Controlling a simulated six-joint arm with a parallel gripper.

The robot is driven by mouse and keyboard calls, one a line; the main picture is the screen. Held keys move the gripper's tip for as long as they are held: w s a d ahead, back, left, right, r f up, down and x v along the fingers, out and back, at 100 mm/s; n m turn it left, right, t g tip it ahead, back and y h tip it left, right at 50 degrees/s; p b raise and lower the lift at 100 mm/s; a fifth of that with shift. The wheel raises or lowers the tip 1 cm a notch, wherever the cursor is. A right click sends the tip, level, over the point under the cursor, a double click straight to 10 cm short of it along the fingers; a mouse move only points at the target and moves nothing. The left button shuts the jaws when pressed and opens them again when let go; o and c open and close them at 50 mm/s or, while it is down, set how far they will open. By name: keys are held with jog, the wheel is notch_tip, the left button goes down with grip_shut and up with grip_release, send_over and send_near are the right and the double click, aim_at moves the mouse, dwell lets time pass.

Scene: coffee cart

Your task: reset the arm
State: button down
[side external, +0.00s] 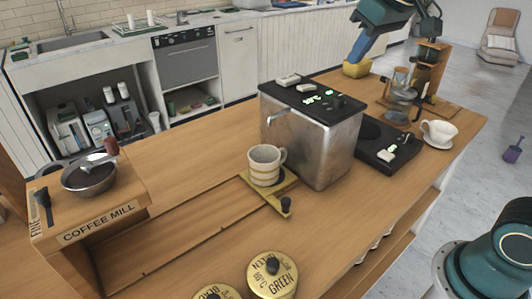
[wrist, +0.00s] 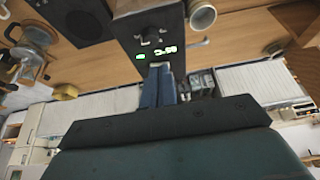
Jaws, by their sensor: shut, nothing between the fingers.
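My gripper (side external: 356,56) is at the top right of the side external view, above the far edge of the wooden cart top (side external: 200,178). Its blue fingers are closed together and hold nothing. In the wrist view the shut fingers (wrist: 159,74) point toward the metal machine with the green display (wrist: 153,54), which appears upside down. In the side external view the fingertips overlap a yellow container (side external: 357,69); I cannot tell the gap between them. My gripper is clear of the machine (side external: 322,140).
A striped mug (side external: 264,165) sits on a small stand before the machine. A black scale (side external: 376,146), a white cup on a saucer (side external: 438,134) and a glass dripper stand (side external: 402,92) are to the right. A metal bowl (side external: 89,174) and gold tins (side external: 272,276) are nearer the camera.

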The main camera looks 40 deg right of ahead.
jog(key=s+f, duration=0.4)
jog(key=s, duration=0.5)
jog(key=s+f, duration=0.5)
jog(key=s, duration=0.4)
jog(key=shift+s+a, duration=0.25)
jog(key=shift+s, duration=0.1)
